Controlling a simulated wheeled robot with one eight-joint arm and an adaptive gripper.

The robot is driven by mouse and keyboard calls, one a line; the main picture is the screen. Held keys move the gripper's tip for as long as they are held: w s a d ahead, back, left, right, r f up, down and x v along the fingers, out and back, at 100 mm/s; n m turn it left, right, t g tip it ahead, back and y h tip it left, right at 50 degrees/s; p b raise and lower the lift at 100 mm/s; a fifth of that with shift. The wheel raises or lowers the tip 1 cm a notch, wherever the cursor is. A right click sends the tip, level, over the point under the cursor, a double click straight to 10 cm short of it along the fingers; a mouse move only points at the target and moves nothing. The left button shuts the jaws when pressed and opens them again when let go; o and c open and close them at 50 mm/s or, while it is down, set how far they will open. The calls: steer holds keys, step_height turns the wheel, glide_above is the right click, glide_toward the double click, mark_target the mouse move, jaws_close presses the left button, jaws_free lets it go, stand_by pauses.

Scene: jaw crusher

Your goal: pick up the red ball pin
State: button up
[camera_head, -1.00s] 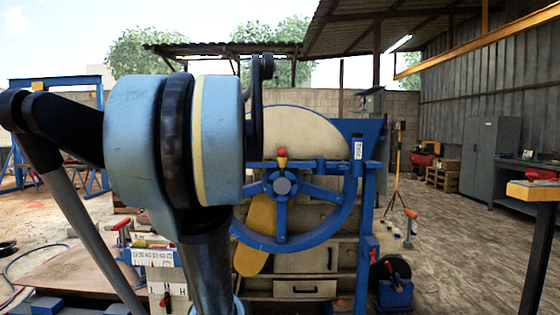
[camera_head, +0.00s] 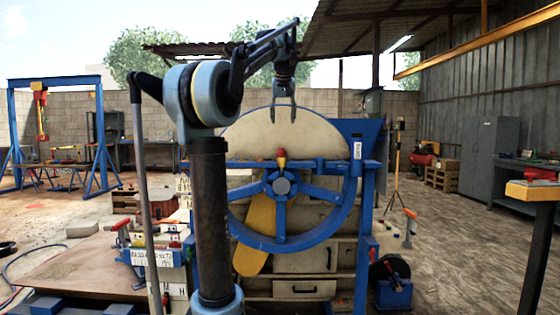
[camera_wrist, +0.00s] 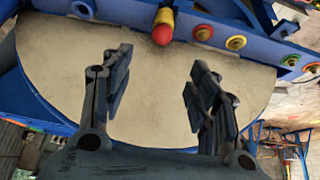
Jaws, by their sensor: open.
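The red ball pin (camera_head: 281,154) stands at the top of the blue wheel on the crusher, with a red ball top and a yellow lower part. In the wrist view the red ball pin (camera_wrist: 163,30) is at the top centre, beyond my fingertips. My gripper (camera_head: 283,108) is above the pin, pointing down in front of the pale half-round plate. In the wrist view my gripper (camera_wrist: 155,75) has its two dark fingers wide apart, with nothing between them. The gripper does not touch the pin.
The blue spoked wheel (camera_head: 336,215) and blue crusher frame (camera_head: 370,150) surround the pin. The pale half-round plate (camera_head: 245,137) is close behind my fingers. In the wrist view, coloured knobs (camera_wrist: 236,43) line the blue bar beside the pin.

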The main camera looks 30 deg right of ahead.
steer(key=x, duration=1.6)
steer(key=shift+w+a+f, duration=0.15)
steer(key=shift+w+f, duration=0.1)
steer(key=shift+f, duration=0.1)
steer(key=c, duration=1.2)
